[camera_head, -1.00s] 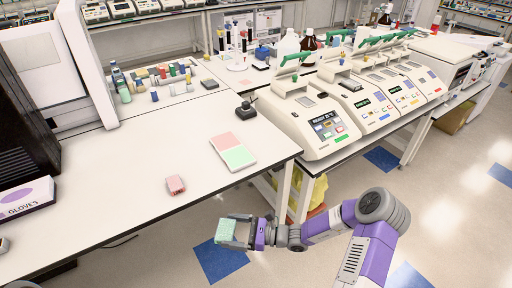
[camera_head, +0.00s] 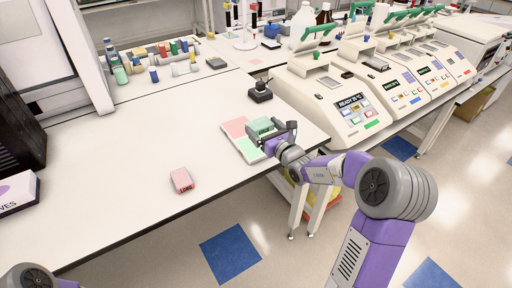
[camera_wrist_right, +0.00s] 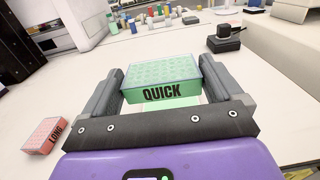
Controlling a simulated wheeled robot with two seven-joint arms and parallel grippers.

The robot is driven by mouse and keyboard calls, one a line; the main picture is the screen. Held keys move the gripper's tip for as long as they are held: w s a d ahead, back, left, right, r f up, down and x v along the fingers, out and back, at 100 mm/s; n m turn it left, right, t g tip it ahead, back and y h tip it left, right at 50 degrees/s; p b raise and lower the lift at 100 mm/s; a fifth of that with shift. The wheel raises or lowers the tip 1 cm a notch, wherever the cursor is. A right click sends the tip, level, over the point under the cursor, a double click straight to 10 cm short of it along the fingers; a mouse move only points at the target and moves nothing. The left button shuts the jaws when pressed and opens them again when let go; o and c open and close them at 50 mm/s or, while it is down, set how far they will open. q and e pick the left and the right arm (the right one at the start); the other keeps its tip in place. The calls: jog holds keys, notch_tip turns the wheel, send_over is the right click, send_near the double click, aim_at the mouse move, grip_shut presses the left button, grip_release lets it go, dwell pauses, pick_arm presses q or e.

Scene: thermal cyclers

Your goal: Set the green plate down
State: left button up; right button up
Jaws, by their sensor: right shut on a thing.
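The green plate (camera_head: 259,126), with "QUICK" on its side, is between the fingers of my right gripper (camera_head: 270,132). In the right wrist view the green plate (camera_wrist_right: 160,80) is level, with a grey finger at each side. It is over the two-coloured mat; I cannot tell whether it touches it. The mat's pink half (camera_head: 233,127) and part of its green half (camera_head: 249,151) show around the plate. A pink plate (camera_head: 182,180) marked "LONG" lies apart on the bench, also in the right wrist view (camera_wrist_right: 45,136). My left gripper is out of view.
A small black device (camera_head: 260,93) stands just behind the mat. Cream thermal cyclers (camera_head: 335,100) with green-handled lids line the right side. Coloured tubes and bottles (camera_head: 158,60) stand at the back left. The bench (camera_head: 110,195) is clear around the pink plate.

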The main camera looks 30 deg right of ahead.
jog(key=b, duration=0.1)
send_over(263, 154)
notch_tip(263, 154, down, 5)
jog(key=shift+s+f, duration=0.1)
jog(key=shift+s, duration=0.05)
notch_tip(263, 154, down, 4)
jog(key=shift+f+b, duration=0.1)
jog(key=shift+b, duration=0.7)
jog(key=o, duration=0.7)
